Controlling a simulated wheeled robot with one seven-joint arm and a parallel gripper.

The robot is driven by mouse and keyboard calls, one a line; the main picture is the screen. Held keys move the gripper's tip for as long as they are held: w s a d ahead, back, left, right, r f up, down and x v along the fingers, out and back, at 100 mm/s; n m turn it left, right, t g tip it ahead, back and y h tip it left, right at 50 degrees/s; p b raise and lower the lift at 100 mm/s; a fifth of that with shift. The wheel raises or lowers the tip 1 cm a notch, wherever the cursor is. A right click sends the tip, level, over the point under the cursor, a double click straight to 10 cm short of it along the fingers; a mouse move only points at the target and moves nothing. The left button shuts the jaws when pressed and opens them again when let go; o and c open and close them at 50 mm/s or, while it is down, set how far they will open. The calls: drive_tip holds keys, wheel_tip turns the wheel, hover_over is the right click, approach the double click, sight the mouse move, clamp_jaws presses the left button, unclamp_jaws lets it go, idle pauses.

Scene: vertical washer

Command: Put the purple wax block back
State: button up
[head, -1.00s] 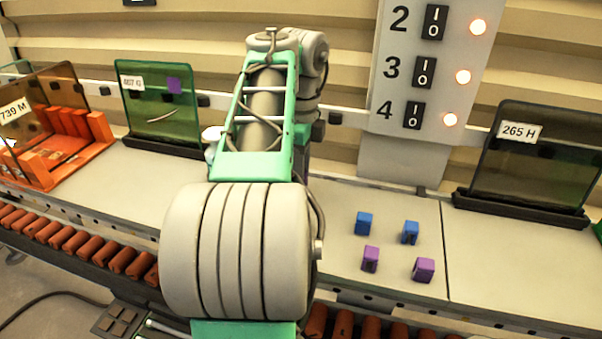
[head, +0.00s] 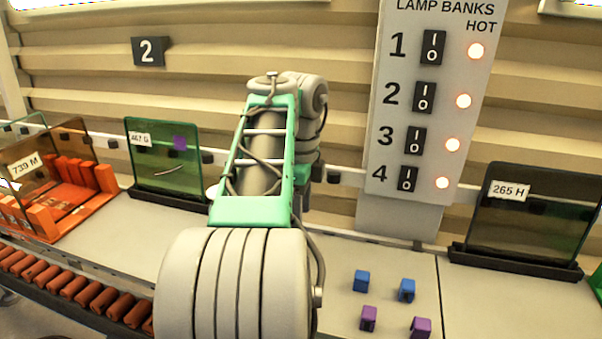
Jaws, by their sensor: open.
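Two small purple wax blocks, one on the left (head: 368,318) and one on the right (head: 420,328), sit on the pale bench right of my arm. Which purple piece the task means is not clear. My arm fills the middle of the view, and my gripper's fingers are hidden behind it.
Two blue blocks (head: 361,281) (head: 407,290) sit just behind the purple ones. A dark pane labelled 265 H (head: 525,225) stands at right. An orange rack (head: 75,200) is at left. A lamp switch panel (head: 425,110) rises behind. Brown rollers (head: 70,285) line the bench's front.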

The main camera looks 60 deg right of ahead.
wheel_tip(320, 180, up, 7)
drive_tip(key=p, duration=0.2)
drive_tip(key=w+a+f+n+t+h, duration=0.1)
drive_tip(key=w+a+f+n, duration=0.2)
drive_tip(key=w+a+n, duration=0.45)
drive_tip(key=w+a+f+n+t, duration=0.1)
drive_tip(key=w+a+f+n, duration=0.1)
drive_tip(key=w+a+n, duration=0.55)
drive_tip(key=a+f+n+t, duration=0.1)
drive_tip(key=a+f+n, duration=0.2)
drive_tip(key=a+n, duration=0.3)
drive_tip(key=w+a+f+n+t, duration=0.1)
drive_tip(key=a+f+n, duration=0.2)
drive_tip(key=a+n, duration=0.3)
drive_tip(key=w+a+f+n+t+y, duration=0.1)
drive_tip(key=a+f+n, duration=0.2)
drive_tip(key=a+n, duration=0.4)
drive_tip(key=a, duration=0.3)
drive_tip(key=shift+a, duration=0.15)
